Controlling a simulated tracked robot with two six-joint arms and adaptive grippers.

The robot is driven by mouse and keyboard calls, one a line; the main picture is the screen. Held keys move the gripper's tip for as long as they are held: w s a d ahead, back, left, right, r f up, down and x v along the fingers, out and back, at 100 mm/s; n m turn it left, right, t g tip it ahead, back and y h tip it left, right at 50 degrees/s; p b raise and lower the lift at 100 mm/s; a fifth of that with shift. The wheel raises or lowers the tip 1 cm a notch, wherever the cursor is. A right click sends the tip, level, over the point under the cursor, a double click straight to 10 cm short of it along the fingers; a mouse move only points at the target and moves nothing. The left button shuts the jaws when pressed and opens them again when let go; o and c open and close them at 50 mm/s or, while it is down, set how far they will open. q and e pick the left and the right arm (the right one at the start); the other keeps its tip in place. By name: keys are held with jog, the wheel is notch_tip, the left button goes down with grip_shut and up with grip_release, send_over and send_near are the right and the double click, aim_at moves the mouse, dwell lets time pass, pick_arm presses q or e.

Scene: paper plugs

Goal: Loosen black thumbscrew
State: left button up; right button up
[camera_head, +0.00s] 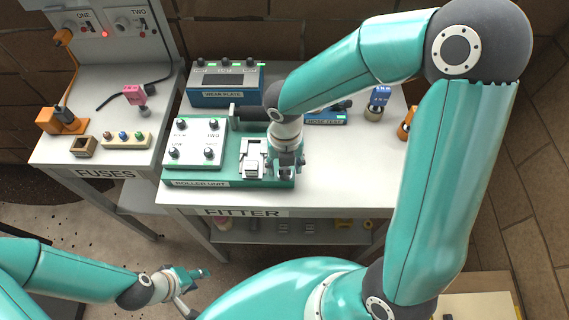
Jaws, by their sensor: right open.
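Several black thumbscrews stand on the white plate (193,160) of the green roller unit (229,181), including a front right one (208,153) and a front left one (174,152). A back right one (214,124) and a back left one (182,124) also show. My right gripper (290,166) points down over the right end of the roller unit, to the right of the plate and a pale block (252,160). It is open; its fingertips are small and partly hidden. My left gripper (198,290) is low at the front, away from the table, open and empty.
A blue wear plate unit (225,84) with dark knobs stands behind the roller unit. A blue hose tray (326,117) and a blue-topped tool (379,97) stand to the right. The fuses table (60,150) is at left. The fitter table's front right (345,190) is clear.

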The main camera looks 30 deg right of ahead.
jog(key=shift+r+p, duration=1.45)
jog(key=shift+r, duration=0.4)
jog(key=shift+f, duration=0.1)
jog(key=m+b, duration=0.1)
jog(key=m, duration=0.1)
jog(key=shift+f+m+b, duration=0.1)
jog(key=shift+m+b, duration=0.2)
jog(key=m+b, duration=0.1)
jog(key=m, duration=0.2)
jog(key=m+b, duration=0.2)
jog(key=m, duration=0.3)
jog(key=shift+r+m, duration=0.2)
jog(key=shift+m, duration=0.6)
jog(key=shift+f, duration=0.1)
